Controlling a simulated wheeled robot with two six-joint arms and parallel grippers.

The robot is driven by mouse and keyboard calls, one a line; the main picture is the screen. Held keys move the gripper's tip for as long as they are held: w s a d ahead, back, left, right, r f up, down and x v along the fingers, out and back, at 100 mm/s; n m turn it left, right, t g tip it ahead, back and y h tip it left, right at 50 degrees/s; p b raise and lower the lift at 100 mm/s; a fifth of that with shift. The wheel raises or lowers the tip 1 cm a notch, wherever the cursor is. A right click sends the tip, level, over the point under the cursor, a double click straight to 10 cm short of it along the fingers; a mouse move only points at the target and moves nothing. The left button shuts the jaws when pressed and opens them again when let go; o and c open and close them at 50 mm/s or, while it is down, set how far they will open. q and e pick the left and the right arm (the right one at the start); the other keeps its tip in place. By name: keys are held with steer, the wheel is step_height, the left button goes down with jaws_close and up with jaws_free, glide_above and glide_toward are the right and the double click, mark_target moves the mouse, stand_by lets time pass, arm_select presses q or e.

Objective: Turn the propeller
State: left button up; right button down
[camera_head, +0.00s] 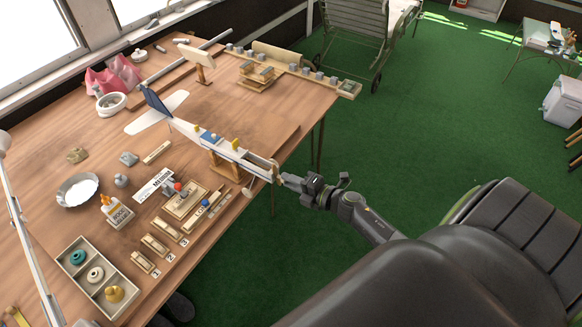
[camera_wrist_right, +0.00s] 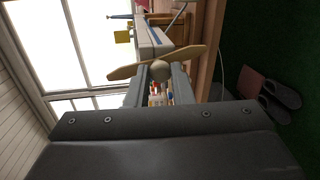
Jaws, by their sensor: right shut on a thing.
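The model airplane (camera_head: 222,146) sits on a wooden stand on the workbench, its nose toward the bench's front edge and its blue fin at the far end. In the right wrist view, the tan two-bladed propeller (camera_wrist_right: 189,53) is slightly slanted across the nose, with its round hub (camera_wrist_right: 160,70) between my fingers. My right gripper (camera_head: 279,180) reaches in from the right at the nose and is shut on the propeller; it also shows in the wrist view (camera_wrist_right: 159,88). The exact contact at the hub is partly hidden. My left gripper is not in view.
The workbench (camera_head: 120,165) holds a parts tray (camera_head: 128,283), a glue bottle (camera_head: 116,212), a round dish (camera_head: 62,196) and several small wooden blocks. A lounge chair (camera_head: 355,32) stands behind. Shoes (camera_wrist_right: 278,97) lie on the floor.

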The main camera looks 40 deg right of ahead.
steer(key=m+y+p, duration=0.1)
steer(key=m+p, duration=0.1)
steer(key=m, duration=0.4)
steer(key=m+y+p, duration=0.1)
steer(key=m+y, duration=0.1)
steer(key=m, duration=0.4)
steer(key=shift+w+d+f+p, duration=0.1)
steer(key=shift+d+f+p, duration=0.1)
steer(key=shift+p, duration=0.2)
steer(key=shift+m, duration=0.3)
steer(key=c, duration=1.3)
jaws_free()
steer(key=shift+o, duration=0.2)
